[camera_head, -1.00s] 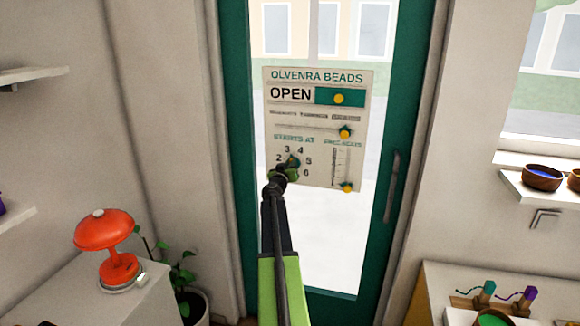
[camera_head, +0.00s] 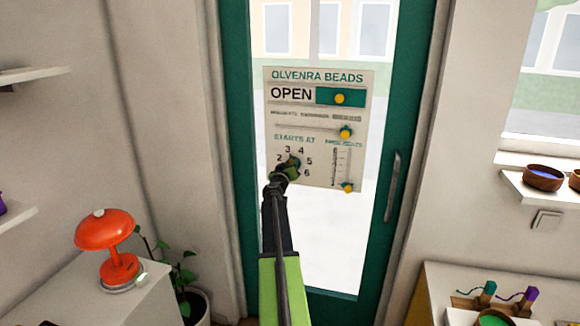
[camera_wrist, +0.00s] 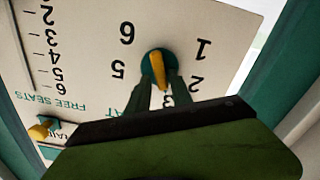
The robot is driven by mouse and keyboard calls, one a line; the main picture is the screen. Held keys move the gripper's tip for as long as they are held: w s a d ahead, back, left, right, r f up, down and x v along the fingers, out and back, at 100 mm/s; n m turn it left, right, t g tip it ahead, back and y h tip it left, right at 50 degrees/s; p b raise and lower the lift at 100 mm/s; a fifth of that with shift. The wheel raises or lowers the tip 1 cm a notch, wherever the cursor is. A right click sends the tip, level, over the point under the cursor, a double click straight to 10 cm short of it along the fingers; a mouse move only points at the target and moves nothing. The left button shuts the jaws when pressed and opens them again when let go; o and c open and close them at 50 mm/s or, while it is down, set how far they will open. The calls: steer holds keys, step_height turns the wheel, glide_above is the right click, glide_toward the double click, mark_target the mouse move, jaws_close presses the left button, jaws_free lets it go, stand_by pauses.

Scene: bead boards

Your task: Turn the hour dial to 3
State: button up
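The hour dial (camera_wrist: 147,73) is a teal disc with a yellow pointer (camera_wrist: 158,66), under "STARTS AT" on the sign (camera_head: 318,117) on the glass door. In the wrist view the sign is upside down. The pointer's lower end lies toward the numeral 3 (camera_wrist: 167,101), which shows partly between my fingers. My gripper (camera_wrist: 160,82) is at the dial, its two dark fingers on either side of the pointer. Whether they touch it is unclear. The 4 is hidden in the wrist view. In the head view my gripper (camera_head: 286,170) covers part of the dial.
The sign also has an OPEN slider (camera_head: 339,98), a horizontal slider (camera_head: 345,132) and a free-seats slider (camera_head: 347,187), all with yellow knobs. A door handle (camera_head: 392,187) is at the right. A red lamp (camera_head: 104,230) stands at the left, bowls (camera_head: 543,178) at the right.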

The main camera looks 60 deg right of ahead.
steer(key=shift+o, duration=0.7)
steer(key=shift+a, duration=0.1)
steer(key=v, duration=1.7)
steer(key=shift+a, duration=0.15)
steer(key=shift+s, duration=0.15)
